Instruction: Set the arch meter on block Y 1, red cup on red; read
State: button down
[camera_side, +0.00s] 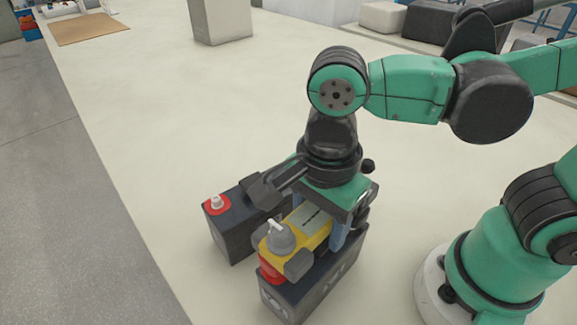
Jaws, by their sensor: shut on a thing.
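The arch meter (318,222) is yellow with a grey display panel and a grey knob on top. My gripper (284,228) is shut on it from above. Its red cup (270,270) is at the left end, at the near end of the front dark block (318,288), which bears faint markings that look like a Y. A blue-grey leg (340,237) of the meter comes down at the other end. I cannot tell whether the cups touch the block top. The block's terminals are hidden under the meter and gripper.
A second dark block (233,236) stands just behind and left, with a red ring and silver post (216,203) bare on its near end. A grey box (222,20) stands at the back.

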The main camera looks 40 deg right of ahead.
jog(key=shift+f, duration=0.75)
jog(key=shift+c, duration=0.8)
grip_release()
jog(key=shift+r, duration=2.8)
